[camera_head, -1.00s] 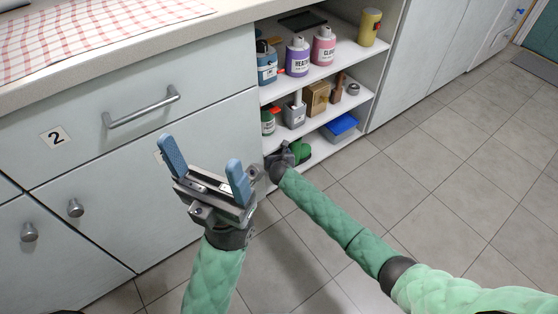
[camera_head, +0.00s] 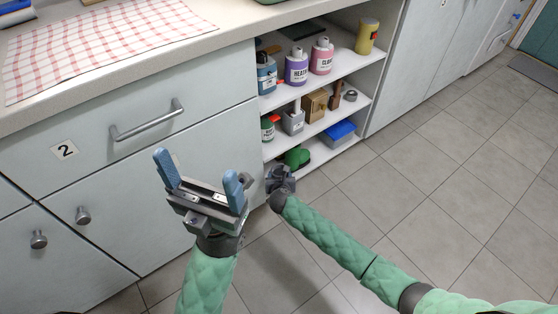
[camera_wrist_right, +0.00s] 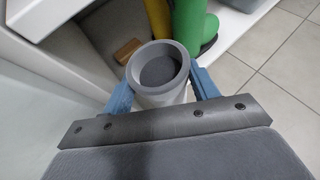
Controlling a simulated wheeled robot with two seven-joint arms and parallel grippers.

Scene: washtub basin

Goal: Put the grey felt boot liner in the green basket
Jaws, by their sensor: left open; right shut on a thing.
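My right gripper (camera_wrist_right: 162,88) is shut on the grey felt boot liner (camera_wrist_right: 158,74), a grey hollow tube whose round opening faces the right wrist camera. In the head view my right gripper (camera_head: 280,180) is low in front of the bottom shelf, and the liner cannot be made out there. My left gripper (camera_head: 197,168) is open and empty in front of the cabinet doors, fingers pointing up. A green edge (camera_head: 272,2) shows on the countertop at the top of the head view; I cannot tell whether it is the green basket.
A green boot (camera_wrist_right: 190,28) and a yellow one (camera_wrist_right: 157,20) stand near the liner; the green one (camera_head: 298,156) is on the bottom shelf. A blue box (camera_head: 340,131) stands right of it. Bottles fill the upper shelf. A checked cloth (camera_head: 100,45) covers the counter. The floor is clear.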

